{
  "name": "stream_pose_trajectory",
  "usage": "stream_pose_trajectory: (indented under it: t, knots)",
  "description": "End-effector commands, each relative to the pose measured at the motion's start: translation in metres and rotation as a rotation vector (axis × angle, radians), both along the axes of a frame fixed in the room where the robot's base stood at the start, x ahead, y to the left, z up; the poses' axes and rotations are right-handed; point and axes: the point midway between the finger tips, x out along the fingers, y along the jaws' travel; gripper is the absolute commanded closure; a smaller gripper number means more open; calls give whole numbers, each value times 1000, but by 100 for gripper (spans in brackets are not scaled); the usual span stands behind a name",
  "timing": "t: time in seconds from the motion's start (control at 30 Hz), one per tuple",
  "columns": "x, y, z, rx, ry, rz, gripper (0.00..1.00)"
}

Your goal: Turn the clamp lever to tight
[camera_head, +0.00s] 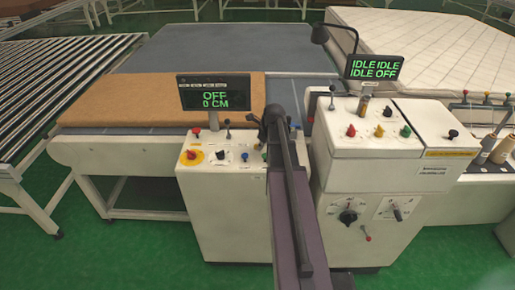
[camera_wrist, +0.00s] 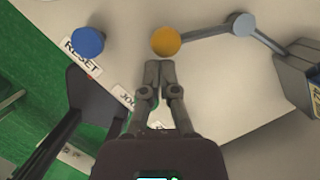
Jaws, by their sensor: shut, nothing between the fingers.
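Neither view shows a label that lets me tell which control is the clamp lever. In the head view, a black-knobbed lever (camera_head: 228,124) stands on the left console (camera_head: 225,225), just left of my gripper (camera_head: 263,127). The wrist view shows my gripper (camera_wrist: 160,68) with its fingers together and empty, their tips just below a round orange knob (camera_wrist: 166,41). I cannot tell whether they touch it. A grey link with a round pale cap (camera_wrist: 243,25) runs to the right of the orange knob. My arm hides part of the left console.
A blue button (camera_wrist: 88,42) by a RESET label is left of the fingers. The left display (camera_head: 213,92) reads OFF, 0 CM. The right console (camera_head: 340,170) has knobs, and dials on its front. A white mattress (camera_head: 430,45) lies behind it.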

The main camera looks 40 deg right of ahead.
Motion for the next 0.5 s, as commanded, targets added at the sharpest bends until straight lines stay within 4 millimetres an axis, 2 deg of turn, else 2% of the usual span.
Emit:
stream_pose_trajectory:
  t: [0.5]
  knots:
    - [9, -3, 0, -1, 0, -21, 100]
